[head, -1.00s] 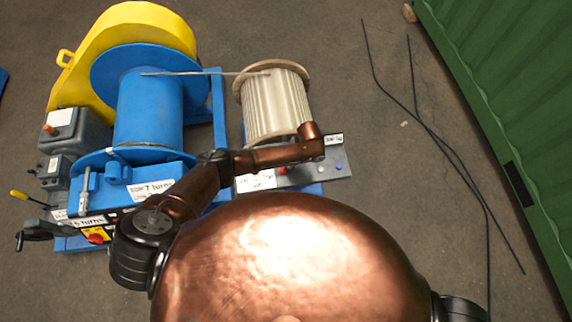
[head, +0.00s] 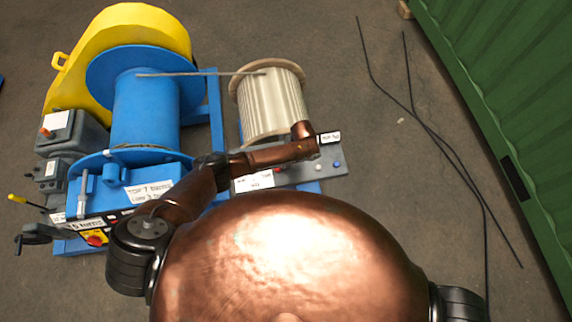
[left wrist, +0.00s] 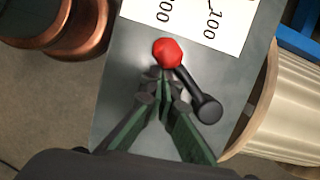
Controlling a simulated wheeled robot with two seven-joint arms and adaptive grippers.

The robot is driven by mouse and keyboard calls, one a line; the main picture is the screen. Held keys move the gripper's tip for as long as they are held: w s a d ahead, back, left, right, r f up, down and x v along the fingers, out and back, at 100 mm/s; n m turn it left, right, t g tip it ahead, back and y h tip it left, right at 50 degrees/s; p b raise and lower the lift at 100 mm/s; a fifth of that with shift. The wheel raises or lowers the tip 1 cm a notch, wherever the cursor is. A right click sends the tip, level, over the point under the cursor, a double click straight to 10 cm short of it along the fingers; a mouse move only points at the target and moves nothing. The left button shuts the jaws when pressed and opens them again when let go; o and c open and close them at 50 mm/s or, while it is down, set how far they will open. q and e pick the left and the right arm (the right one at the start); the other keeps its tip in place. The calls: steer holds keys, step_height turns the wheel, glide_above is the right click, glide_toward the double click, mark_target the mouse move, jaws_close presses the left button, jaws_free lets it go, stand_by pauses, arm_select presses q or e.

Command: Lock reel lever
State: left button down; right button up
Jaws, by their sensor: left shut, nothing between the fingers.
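In the left wrist view, the reel lever shows as a black arm with a rounded end (left wrist: 208,110), slanting down and right from a red knob (left wrist: 167,52) on a grey panel. My left gripper (left wrist: 164,86) is shut and empty. Its green-black fingertips are just below the red knob and left of the black arm; I cannot tell whether they touch either. In the head view my copper left arm reaches over the grey panel (head: 300,177) in front of the cream reel (head: 272,108), and hides the lever and the left fingers. My right gripper is out of view.
A blue drum (head: 146,112) with a yellow guard (head: 128,30) stands left of the reel, a rod spanning between them. A white label (left wrist: 190,18) lies above the red knob. Black cables (head: 412,110) lie on the floor near a green container wall (head: 500,80).

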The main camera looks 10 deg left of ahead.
arm_select(q)
steer(key=s+p+v, duration=0.1)
steer(key=p+v, duration=0.6)
steer(key=v, duration=0.2)
steer(key=shift+w+d+r+p, duration=0.2)
steer(key=shift+w+r+p, duration=0.15)
steer(key=shift+w+r, duration=0.15)
